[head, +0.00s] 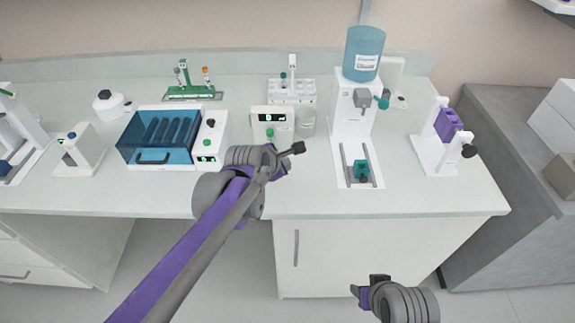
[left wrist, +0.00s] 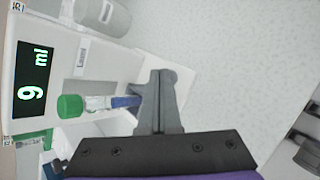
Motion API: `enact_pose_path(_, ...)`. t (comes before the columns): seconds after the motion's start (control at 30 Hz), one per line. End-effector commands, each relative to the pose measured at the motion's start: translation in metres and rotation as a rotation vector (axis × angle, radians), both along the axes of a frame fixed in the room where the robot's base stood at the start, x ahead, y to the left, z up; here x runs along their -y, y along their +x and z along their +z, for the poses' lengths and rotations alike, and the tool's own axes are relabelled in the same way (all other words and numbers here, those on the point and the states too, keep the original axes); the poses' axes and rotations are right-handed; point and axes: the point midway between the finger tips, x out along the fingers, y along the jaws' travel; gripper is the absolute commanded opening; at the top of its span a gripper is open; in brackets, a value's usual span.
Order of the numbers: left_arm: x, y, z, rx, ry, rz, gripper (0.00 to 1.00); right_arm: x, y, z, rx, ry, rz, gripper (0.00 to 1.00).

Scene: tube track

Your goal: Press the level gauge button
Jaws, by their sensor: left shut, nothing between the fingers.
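The level gauge (head: 260,114) is a small white box with a green-lit display, standing on the white counter. In the left wrist view its display (left wrist: 33,80) appears sideways, with a green digit and "ml". A grey panel marked "Level" (left wrist: 82,58) is beside it. A green-capped tube (left wrist: 97,104) with blue in it lies across the view next to the display. I cannot clearly tell which part is the button. My left gripper (head: 297,148) is shut and empty, in front of the gauge; its fingers (left wrist: 157,95) show close to the tube's blue end. My right gripper (head: 372,285) hangs low before the counter.
A blue-lidded device (head: 158,139) stands left of the gauge, a clear jar (head: 307,122) right of it. A white tube rack (head: 293,90) is behind. A dispenser with a blue bottle (head: 363,55) stands further right.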

Motion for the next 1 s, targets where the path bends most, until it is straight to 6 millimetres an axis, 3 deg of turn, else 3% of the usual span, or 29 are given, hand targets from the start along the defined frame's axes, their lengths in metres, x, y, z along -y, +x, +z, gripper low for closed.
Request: enact_pose_path(1.0,0.0,0.0,0.017,0.0,0.0,0.0,0.0,0.0,0.002,0.015,0.005,0.0,0.0,0.5)
